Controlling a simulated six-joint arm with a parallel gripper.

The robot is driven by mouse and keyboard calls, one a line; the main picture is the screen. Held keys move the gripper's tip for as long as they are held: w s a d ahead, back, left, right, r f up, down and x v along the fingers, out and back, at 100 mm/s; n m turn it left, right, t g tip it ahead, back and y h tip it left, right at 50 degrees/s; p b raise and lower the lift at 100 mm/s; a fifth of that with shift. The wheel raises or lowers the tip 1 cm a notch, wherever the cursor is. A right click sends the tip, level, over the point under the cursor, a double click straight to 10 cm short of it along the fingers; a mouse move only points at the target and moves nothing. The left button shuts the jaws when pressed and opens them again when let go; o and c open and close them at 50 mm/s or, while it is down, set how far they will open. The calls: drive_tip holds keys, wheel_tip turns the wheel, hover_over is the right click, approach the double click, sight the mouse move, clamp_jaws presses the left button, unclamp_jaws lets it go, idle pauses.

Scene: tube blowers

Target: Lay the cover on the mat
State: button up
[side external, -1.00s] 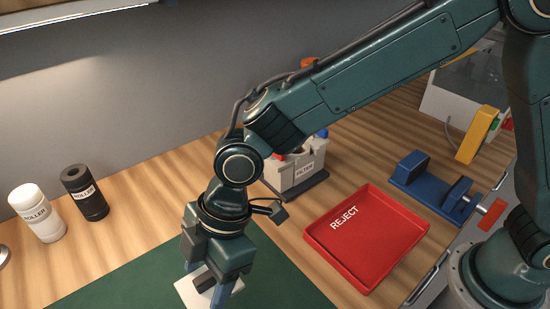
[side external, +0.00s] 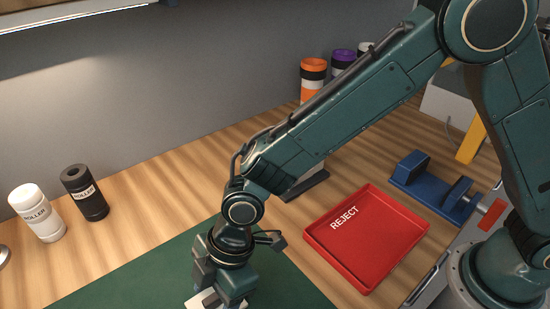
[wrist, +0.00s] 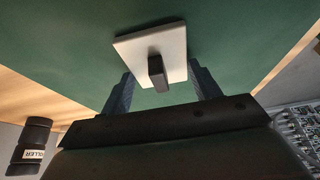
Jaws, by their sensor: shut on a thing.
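The cover is a white square plate with a dark block-shaped knob, seen in the wrist view (wrist: 135,46). It also shows in the side view (side external: 200,299), partly cut off by the bottom edge. My gripper (wrist: 160,76) is shut on the cover, one finger at each side; its body also shows in the side view (side external: 225,283), with its fingertips out of frame. The green mat (side external: 150,278) lies under the gripper and fills most of the wrist view (wrist: 60,45). Whether the cover touches the mat cannot be told.
A red tray marked REJECT (side external: 375,235) is right of the mat. White (side external: 38,215) and black (side external: 85,195) roller containers stand at left. A blue fixture (side external: 435,187) is at right. Orange (side external: 313,75) and purple-topped (side external: 342,62) containers stand behind my arm. Much of the mat is clear.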

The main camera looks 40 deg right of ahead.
drive_tip(key=shift+f, duration=0.1)
drive_tip(key=o, duration=1)
drive_tip(key=shift+v, duration=6.1)
